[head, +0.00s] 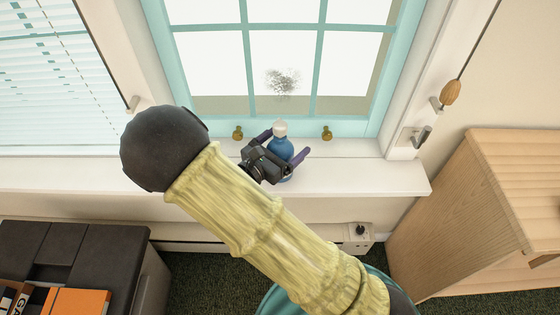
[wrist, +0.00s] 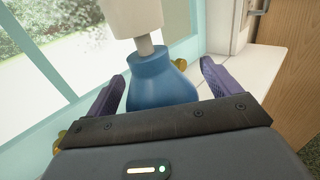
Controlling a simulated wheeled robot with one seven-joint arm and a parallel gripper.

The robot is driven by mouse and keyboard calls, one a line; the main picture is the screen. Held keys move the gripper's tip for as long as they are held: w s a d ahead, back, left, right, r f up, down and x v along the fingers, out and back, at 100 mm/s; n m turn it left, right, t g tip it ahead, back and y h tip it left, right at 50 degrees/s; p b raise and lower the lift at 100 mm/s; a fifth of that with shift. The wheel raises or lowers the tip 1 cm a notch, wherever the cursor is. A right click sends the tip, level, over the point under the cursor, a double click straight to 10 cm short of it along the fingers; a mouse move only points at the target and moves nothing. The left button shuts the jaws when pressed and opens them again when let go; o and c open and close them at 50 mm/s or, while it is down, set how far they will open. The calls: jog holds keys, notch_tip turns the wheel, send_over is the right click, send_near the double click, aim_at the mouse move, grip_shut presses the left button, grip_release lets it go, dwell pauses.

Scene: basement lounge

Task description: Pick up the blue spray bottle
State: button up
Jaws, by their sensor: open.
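The blue spray bottle (head: 281,148) with a white top stands upright on the white window sill in the head view. In the wrist view the bottle (wrist: 160,80) fills the middle, its white top cut off by the upper edge. My gripper (head: 285,145) is open at the sill, with one purple finger on each side of the bottle. In the wrist view my gripper (wrist: 162,85) shows a gap between the right finger and the bottle; the left finger is close to the bottle's side. The bottle's lower part is hidden behind the gripper body.
Two small olive-coloured knobs or ornaments (head: 238,133) (head: 327,133) are at the window's base, either side of the bottle. The window frame (head: 250,108) is close behind. The sill (head: 375,177) is clear to the right. A wooden cabinet (head: 480,215) stands at the right.

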grip_shut()
jog(key=shift+r, duration=0.15)
notch_tip(320, 180, up, 10)
jog(key=p, duration=0.3)
dwell(0.4)
dwell(0.4)
